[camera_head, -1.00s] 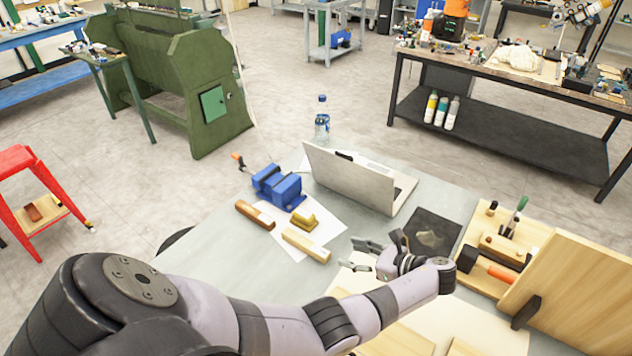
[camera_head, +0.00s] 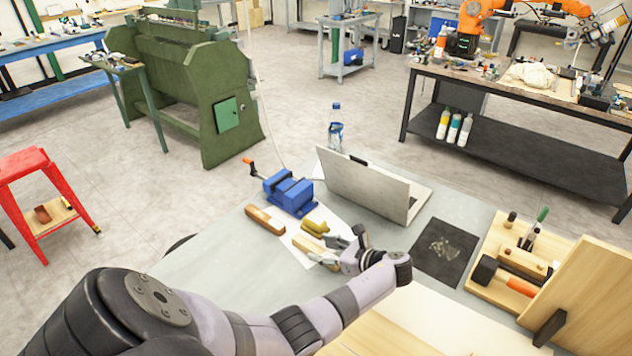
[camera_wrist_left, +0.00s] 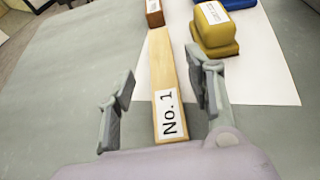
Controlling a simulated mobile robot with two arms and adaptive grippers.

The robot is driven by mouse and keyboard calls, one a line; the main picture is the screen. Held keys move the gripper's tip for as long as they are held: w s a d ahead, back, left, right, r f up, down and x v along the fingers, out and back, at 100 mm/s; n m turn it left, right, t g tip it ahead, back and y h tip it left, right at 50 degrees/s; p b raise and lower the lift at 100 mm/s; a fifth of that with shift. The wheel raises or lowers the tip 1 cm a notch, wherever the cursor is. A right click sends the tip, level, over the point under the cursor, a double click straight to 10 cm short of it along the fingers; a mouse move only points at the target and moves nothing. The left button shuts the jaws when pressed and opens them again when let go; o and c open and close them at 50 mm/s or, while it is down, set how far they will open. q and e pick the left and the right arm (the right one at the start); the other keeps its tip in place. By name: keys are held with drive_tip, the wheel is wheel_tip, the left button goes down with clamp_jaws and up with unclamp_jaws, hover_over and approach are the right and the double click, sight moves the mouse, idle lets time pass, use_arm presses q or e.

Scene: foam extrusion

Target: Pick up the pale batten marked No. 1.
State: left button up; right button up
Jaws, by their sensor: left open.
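The pale batten (camera_wrist_left: 165,75) lies flat on the worktable, its label "No. 1" facing up at the near end in the left wrist view. In the head view the batten (camera_head: 314,252) is partly hidden by my left gripper. My left gripper (camera_head: 322,247) is open. In the left wrist view its fingers (camera_wrist_left: 163,93) stand on either side of the batten, with a gap on both sides. I cannot tell how far above the table the fingertips are. My right gripper is not in view.
A brown batten (camera_head: 265,220) and a yellow block (camera_head: 315,228) lie close by on the white sheet (camera_wrist_left: 262,60). A blue vice (camera_head: 290,192) stands behind them. A laptop (camera_head: 362,187) and a dark mat (camera_head: 443,250) are to the right. The table's left part is clear.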

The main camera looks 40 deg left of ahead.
sight(315, 247)
use_arm(q)
drive_tip(key=b+x, duration=0.1)
drive_tip(key=x, duration=0.2)
drive_tip(key=shift+w+a+f, duration=0.1)
drive_tip(key=shift+f, duration=0.15)
drive_tip(key=shift+r, duration=0.15)
drive_tip(key=shift+c, duration=0.5)
clamp_jaws()
